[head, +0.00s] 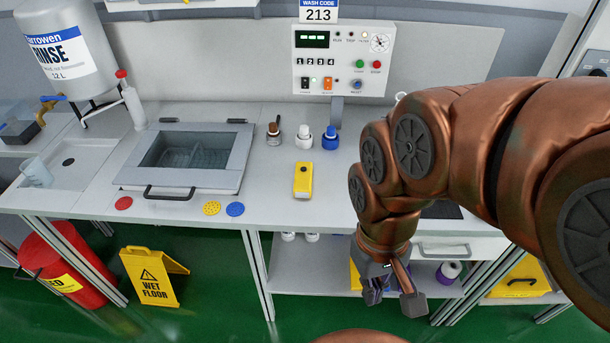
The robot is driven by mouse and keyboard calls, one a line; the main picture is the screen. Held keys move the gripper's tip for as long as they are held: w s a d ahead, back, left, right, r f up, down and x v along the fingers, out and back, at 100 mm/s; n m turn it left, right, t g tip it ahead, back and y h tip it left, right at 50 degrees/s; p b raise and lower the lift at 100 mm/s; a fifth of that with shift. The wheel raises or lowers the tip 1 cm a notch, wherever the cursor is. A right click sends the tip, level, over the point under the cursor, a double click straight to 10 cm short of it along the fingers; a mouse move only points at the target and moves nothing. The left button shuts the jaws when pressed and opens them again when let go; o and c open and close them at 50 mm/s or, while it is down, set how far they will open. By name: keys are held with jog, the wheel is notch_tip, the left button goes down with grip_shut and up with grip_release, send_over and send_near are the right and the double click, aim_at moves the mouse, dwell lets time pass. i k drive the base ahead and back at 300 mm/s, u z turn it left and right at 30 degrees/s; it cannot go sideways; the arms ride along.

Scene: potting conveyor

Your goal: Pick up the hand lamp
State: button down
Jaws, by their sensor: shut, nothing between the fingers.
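A small yellow block-shaped thing (303,180) with a dark round spot near its top lies on the grey worktop, right of the sink unit; it looks like the hand lamp, though its details are too small to be certain. My gripper (393,293) hangs at the lower right, in front of the worktop's front edge and pointing down. It is shut and empty, well apart from the yellow thing. My arm hides part of the worktop's right side. Part of another yellow thing (355,276) shows on the lower shelf beside my gripper.
Several small bottles, one with a blue body (330,138), stand behind the yellow thing. A lidded sink (188,158) and red, yellow and blue discs (235,209) are to its left. A control panel (343,60) stands behind. A wet-floor sign (153,277) stands on the floor.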

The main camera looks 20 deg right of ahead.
aim_at(302, 180)
jog(key=u, duration=2)
jog(key=k, duration=0.8)
jog(key=u, duration=0.3)
